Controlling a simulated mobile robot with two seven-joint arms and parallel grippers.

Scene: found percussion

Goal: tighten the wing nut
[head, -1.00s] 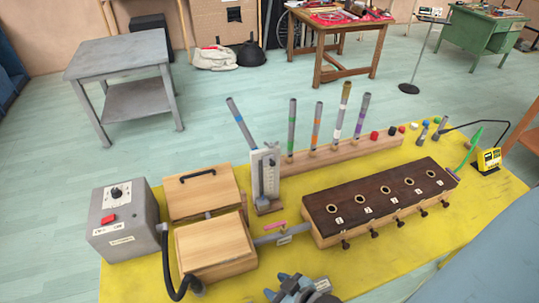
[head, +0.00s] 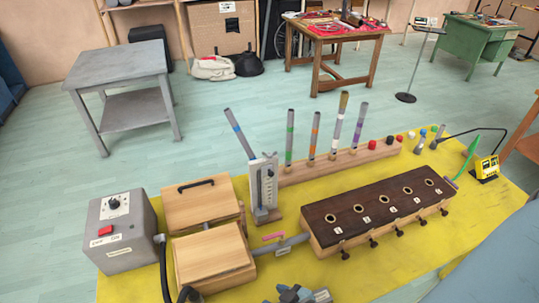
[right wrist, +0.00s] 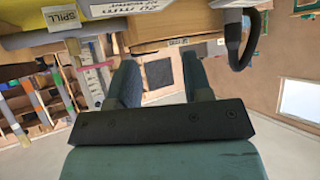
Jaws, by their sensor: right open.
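I cannot make out a wing nut clearly in either view. A grey upright stand with a scale (head: 264,187) stands on the yellow bench top (head: 400,270), behind a pink-handled valve (head: 273,236). The front wooden box (right wrist: 178,21) and a black hose (right wrist: 238,45) are beyond the fingers, at the top of that view. My left gripper is not in view.
A long dark-topped box (head: 375,211) with holes and front knobs fills the bench's right half. Behind it a wooden rack (head: 330,165) holds upright tubes. A grey control box (head: 118,230) stands at the left. A blue-grey object (head: 297,294) is cut by the bottom edge.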

